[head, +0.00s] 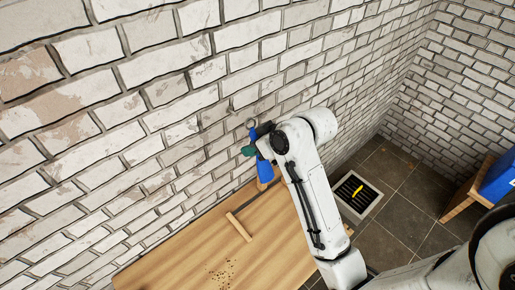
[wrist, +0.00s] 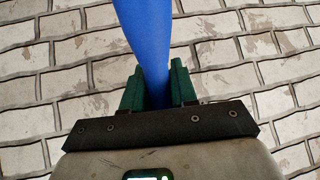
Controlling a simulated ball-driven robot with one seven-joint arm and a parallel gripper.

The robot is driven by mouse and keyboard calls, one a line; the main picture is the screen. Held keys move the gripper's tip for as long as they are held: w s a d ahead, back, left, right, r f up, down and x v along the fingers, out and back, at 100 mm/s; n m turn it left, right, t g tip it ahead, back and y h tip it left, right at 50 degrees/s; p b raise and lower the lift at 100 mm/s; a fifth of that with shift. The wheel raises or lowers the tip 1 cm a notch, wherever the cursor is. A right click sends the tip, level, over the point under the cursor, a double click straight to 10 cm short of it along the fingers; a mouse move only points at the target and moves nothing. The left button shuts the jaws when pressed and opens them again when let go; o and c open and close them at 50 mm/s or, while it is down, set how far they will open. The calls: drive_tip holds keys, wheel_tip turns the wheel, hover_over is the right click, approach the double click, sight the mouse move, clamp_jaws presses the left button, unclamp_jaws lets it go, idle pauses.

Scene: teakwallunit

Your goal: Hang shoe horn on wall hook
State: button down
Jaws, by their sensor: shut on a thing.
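The blue shoe horn (head: 264,170) is between the green fingers of my gripper (head: 250,149), close in front of the brick wall. In the head view its broad blue part hangs below the fingers. In the wrist view the shoe horn (wrist: 150,30) passes between both fingers, which are shut on it, and runs out of the top of the picture. A small grey round piece (head: 250,122) shows just above my gripper against the wall. I cannot tell whether it is the wall hook or the shoe horn's end. My wrist hides part of this area.
A wooden bench top (head: 180,255) with a raised wooden bar (head: 239,227) and brown crumbs (head: 222,273) lies below. A floor grate (head: 351,204) with a yellow thing (head: 357,190) is to the right. A blue box (head: 500,178) sits on a wooden stand (head: 463,205) at far right.

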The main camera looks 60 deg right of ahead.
drive_tip(key=shift+w+d+f, duration=0.25)
drive_tip(key=shift+w+d, duration=0.05)
drive_tip(key=shift+w, duration=0.8)
drive_tip(key=shift+w+d+f, duration=0.3)
drive_tip(key=shift+w+d, duration=0.05)
drive_tip(key=shift+w, duration=0.8)
drive_tip(key=shift+w+d+f, duration=0.25)
drive_tip(key=shift+w+d, duration=0.05)
drive_tip(key=shift+w, duration=0.8)
drive_tip(key=c, duration=0.8)
unclamp_jaws()
drive_tip(key=shift+s, duration=0.1)
drive_tip(key=b+v, duration=0.1)
drive_tip(key=v, duration=0.9)
drive_tip(key=shift+s+r, duration=0.2)
drive_tip(key=shift+r, duration=0.05)
drive_tip(key=shift+f, duration=0.1)
